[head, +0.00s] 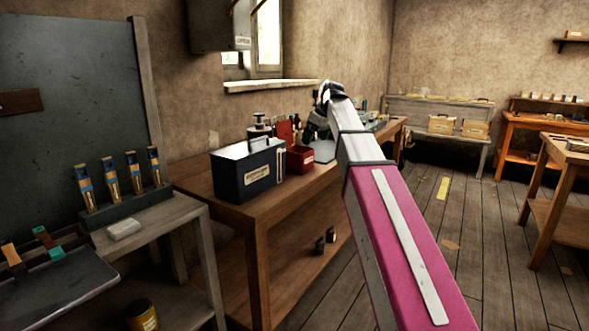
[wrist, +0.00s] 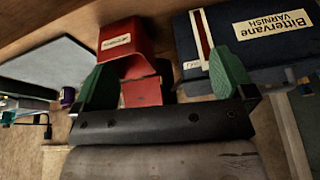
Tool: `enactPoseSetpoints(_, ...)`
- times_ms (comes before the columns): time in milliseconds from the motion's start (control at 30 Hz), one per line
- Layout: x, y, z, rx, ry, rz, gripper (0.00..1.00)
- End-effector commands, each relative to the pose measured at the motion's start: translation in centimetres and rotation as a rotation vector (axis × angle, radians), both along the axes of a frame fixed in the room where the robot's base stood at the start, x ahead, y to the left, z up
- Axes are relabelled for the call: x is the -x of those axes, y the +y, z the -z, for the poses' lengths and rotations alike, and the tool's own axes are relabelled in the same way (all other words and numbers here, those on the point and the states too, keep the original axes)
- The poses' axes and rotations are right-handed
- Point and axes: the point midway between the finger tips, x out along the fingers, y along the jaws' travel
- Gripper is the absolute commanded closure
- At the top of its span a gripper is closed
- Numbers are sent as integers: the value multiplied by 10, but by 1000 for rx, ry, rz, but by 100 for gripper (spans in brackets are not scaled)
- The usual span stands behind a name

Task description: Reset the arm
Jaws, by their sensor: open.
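My arm (head: 385,215) reaches from the lower right over the wooden bench (head: 225,200). In the head view, my gripper (head: 316,128) is small and partly hidden behind the arm, above the bench. In the wrist view, my gripper (wrist: 162,62) has its two green fingers apart. A red box (wrist: 118,45) with a pale label shows between and beyond the fingers. I cannot tell whether they touch it. In the head view, the red box (head: 300,158) stands beside the dark blue box.
The dark blue box (head: 248,172) stands on the bench near the gripper; its label reads "Bittervane Varnish" in the wrist view (wrist: 205,25). Bottles and other items crowd the bench behind. Open floor (head: 490,230) lies at right.

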Motion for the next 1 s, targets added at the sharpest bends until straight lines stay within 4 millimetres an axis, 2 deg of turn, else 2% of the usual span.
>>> enactPoseSetpoints(167, 9, -9, 49, 8, 34, 69, 0)
enactPoseSetpoints(467, 42, -34, 172, 36, 117, 263, 0)
enactPoseSetpoints(700, 83, -55, 265, 67, 177, 419, 0)
enactPoseSetpoints(1000, 149, -80, 366, 112, 242, 606, 0)
